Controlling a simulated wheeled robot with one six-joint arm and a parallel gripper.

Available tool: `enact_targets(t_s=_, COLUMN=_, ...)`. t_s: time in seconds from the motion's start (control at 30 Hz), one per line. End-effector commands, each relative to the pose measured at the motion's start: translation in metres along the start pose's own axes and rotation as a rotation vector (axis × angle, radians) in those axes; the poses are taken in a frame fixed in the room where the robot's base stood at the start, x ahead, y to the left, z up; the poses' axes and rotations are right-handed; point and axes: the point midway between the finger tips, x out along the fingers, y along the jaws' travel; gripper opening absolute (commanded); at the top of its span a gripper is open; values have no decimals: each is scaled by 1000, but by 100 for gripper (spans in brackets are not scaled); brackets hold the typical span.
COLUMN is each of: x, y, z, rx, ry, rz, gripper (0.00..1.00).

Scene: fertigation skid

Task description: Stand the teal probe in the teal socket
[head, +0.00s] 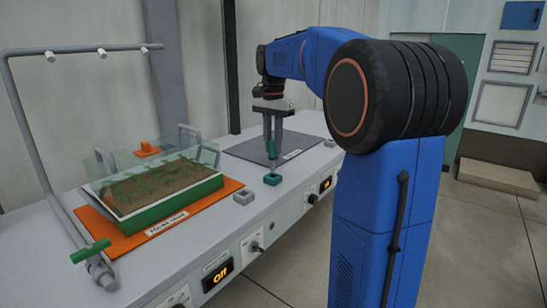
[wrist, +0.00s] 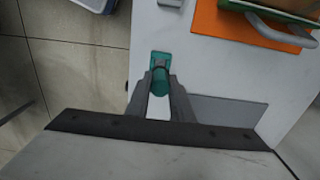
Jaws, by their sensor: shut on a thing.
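The teal probe (head: 272,149) is held upright in my gripper (head: 273,138), its thin lower part pointing down toward the teal socket (head: 272,180). The socket is a small block near the front edge of the bench. In the wrist view my gripper's fingers (wrist: 160,80) are closed around the teal probe (wrist: 160,88), and the teal socket (wrist: 160,57) shows just beyond the fingertips. The probe lines up with the socket in both views. I cannot tell whether its lower end is inside the socket or just above it.
Grey blocks (head: 243,197) (head: 330,143) stand along the bench's front edge. A dark grey mat (head: 240,150) lies behind the socket. A planted tray (head: 165,205) with a clear cover sits on an orange mat (head: 215,198) at left, beside a grey pipe frame (head: 30,130).

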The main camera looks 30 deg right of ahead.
Motion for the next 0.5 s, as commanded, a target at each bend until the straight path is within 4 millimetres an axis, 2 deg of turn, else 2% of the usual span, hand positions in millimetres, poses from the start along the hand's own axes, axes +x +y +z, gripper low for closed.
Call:
enact_targets(t_s=0.3, x=36, y=0, z=0, rx=0, ry=-1, rz=1, gripper=0)
enact_targets(t_s=0.5, x=41, y=0, z=0, rx=0, ry=0, rz=0, gripper=0)
